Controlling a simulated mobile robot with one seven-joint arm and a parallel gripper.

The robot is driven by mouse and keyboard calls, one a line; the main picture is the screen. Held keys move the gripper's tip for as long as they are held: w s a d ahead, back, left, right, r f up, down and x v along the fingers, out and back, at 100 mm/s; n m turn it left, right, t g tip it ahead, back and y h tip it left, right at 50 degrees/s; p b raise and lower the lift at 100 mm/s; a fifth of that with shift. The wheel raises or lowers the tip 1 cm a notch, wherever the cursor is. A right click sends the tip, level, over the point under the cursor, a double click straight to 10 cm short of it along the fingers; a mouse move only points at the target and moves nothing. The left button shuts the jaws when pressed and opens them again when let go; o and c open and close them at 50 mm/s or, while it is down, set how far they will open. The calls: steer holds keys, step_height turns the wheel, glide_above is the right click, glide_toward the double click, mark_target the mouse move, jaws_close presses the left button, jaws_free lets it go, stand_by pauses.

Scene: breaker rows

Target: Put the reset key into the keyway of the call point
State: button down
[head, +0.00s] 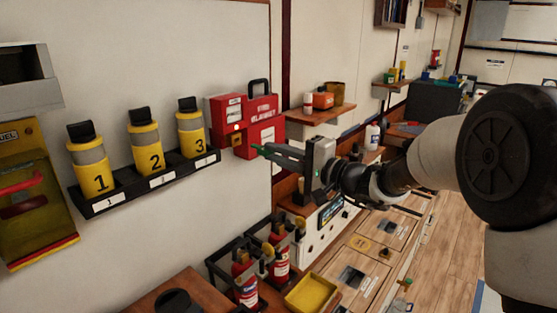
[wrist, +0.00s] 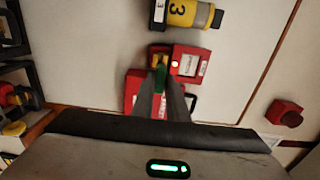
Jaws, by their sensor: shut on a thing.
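The call point is a red box (head: 224,113) on the wall, with a small glowing light and a yellow patch (head: 236,140) low on its front. The reset key is a small green piece (head: 257,149), also visible in the wrist view (wrist: 160,79). My gripper (head: 266,152) is shut on it. In the head view, the key is to the right of the yellow patch and slightly lower, apparently apart from it. The keyway opening is too small to make out.
A red fire blanket box (head: 265,136) with a black handle hangs right beside the call point, close behind my fingers. Numbered yellow canisters (head: 155,160) stand in a black wall rack to the left. Fire extinguishers (head: 245,280) and a yellow tray (head: 311,292) are below.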

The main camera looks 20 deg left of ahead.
mark_target(252, 146)
steer(key=shift+b+x, duration=1.1)
steer(key=shift+x, duration=1.5)
steer(key=shift+b, duration=1.85)
steer(key=shift+b+x, duration=0.6)
steer(key=shift+x, duration=0.85)
steer(key=c, duration=1.7)
jaws_free()
steer(key=shift+o, duration=0.2)
steer(key=b+v, duration=0.1)
steer(key=v, duration=1.6)
steer(key=shift+d, duration=0.2)
